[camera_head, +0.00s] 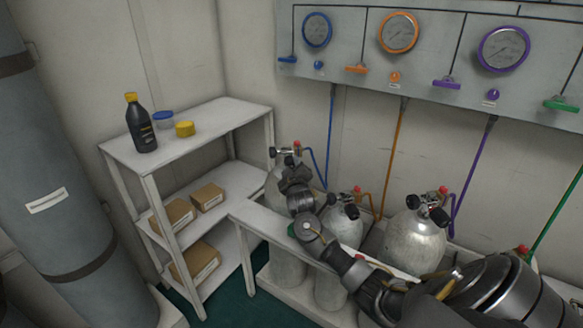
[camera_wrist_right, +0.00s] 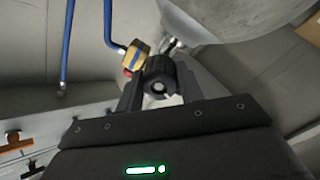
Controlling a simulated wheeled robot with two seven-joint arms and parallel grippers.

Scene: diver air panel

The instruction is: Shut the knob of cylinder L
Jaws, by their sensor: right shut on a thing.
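The leftmost grey cylinder (camera_head: 274,184) stands in the rack under the blue hose. No letter on it can be read. My right arm reaches in from the lower right, and its gripper (camera_head: 292,170) is at this cylinder's valve, covering part of it. In the right wrist view, the gripper (camera_wrist_right: 158,90) has its two fingers on either side of a black ribbed knob (camera_wrist_right: 158,77) and is shut on it. The cylinder's rounded body (camera_wrist_right: 235,18) shows above, with a brass-coloured fitting (camera_wrist_right: 137,54) and blue hose beside the knob. My left gripper is not in view.
Two more cylinders stand to the right, a middle one (camera_head: 345,224) and a right one (camera_head: 413,240). A gauge panel (camera_head: 345,55) hangs above. A white shelf (camera_head: 215,123) with a dark bottle (camera_head: 140,126) and boxes stands at left.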

